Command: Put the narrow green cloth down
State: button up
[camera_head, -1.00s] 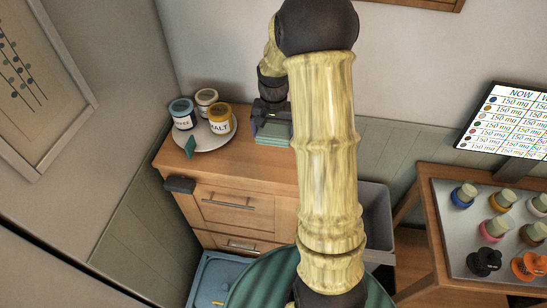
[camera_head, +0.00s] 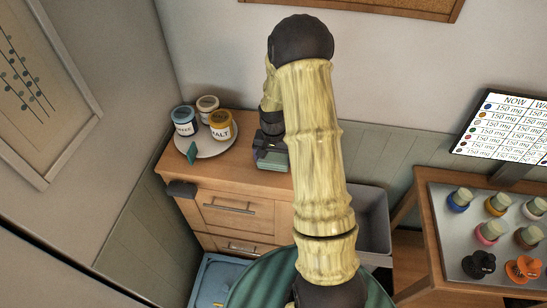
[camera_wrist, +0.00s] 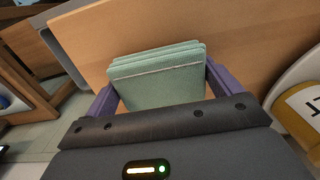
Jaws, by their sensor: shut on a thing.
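My gripper (camera_head: 271,154) is over the right part of the wooden cabinet top (camera_head: 235,171). In the wrist view, my gripper (camera_wrist: 158,80) has its purple fingers on either side of a folded pale green cloth (camera_wrist: 158,92), shut on it. The cloth is a stack of several layers with a light stripe. In the head view, the cloth (camera_head: 272,165) shows just below the gripper, near the cabinet's front edge. I cannot tell whether it touches the wood.
A round tray (camera_head: 207,148) with three labelled jars stands left on the cabinet; a small dark green piece (camera_head: 192,153) is at its front. A grey bin (camera_head: 373,225) is right of the cabinet. A table (camera_head: 425,215) with several small jars stands further right.

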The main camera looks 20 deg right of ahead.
jog(key=shift+f, duration=0.5)
jog(key=shift+f, duration=0.1)
jog(key=shift+f, duration=0.2)
jog(key=o, duration=0.7)
jog(key=shift+s, duration=0.15)
jog(key=shift+o, duration=0.2)
jog(key=shift+f, duration=0.1)
